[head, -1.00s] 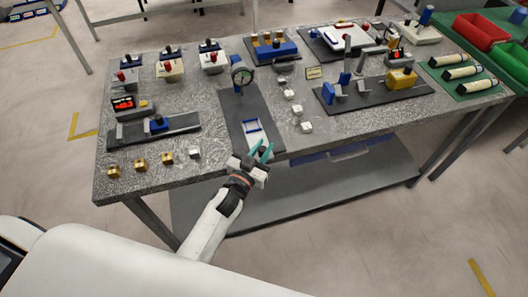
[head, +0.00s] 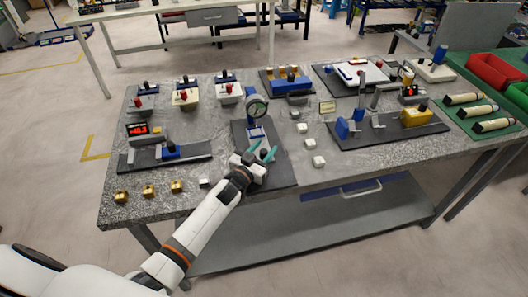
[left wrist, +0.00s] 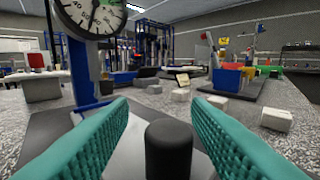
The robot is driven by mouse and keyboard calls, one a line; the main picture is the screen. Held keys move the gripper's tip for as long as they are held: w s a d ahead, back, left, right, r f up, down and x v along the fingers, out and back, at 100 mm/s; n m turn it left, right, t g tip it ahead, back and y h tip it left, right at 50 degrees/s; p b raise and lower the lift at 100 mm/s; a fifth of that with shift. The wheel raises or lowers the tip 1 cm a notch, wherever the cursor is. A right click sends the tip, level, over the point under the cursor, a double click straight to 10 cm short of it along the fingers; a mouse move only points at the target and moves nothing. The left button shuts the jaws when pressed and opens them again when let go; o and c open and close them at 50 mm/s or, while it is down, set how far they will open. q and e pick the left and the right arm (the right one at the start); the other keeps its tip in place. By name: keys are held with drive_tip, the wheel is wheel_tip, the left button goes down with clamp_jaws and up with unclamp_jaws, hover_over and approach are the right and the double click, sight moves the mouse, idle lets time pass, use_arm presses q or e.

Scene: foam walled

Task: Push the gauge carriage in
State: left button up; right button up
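The gauge fixture stands mid-table, with a round dial (head: 257,107) on an upright post at the far end of a dark base plate (head: 281,174). The dial (left wrist: 92,14) is large at the upper left of the left wrist view. A pale carriage plate (left wrist: 124,160) with an upright black knob (left wrist: 168,150) lies in front of it. My left gripper (head: 262,153) is over the base plate, on the near side of the dial. Its teal fingers are open, one on each side of the knob, with visible gaps. My right gripper is out of view.
Small white blocks (head: 310,143) lie just right of the base plate. A slide fixture with a blue block (head: 168,152) is left, with brass cubes (head: 148,190) near the front edge. A fixture with a yellow block (head: 417,117) stands right.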

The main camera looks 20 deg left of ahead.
use_arm(q)
drive_tip(key=s, duration=0.4)
drive_tip(key=s+a, duration=0.1)
drive_tip(key=s, duration=0.3)
drive_tip(key=s+a+b, duration=0.1)
drive_tip(key=s, duration=0.2)
drive_tip(key=shift+s+a, duration=0.1)
drive_tip(key=shift+s, duration=0.3)
drive_tip(key=shift+f, duration=0.1)
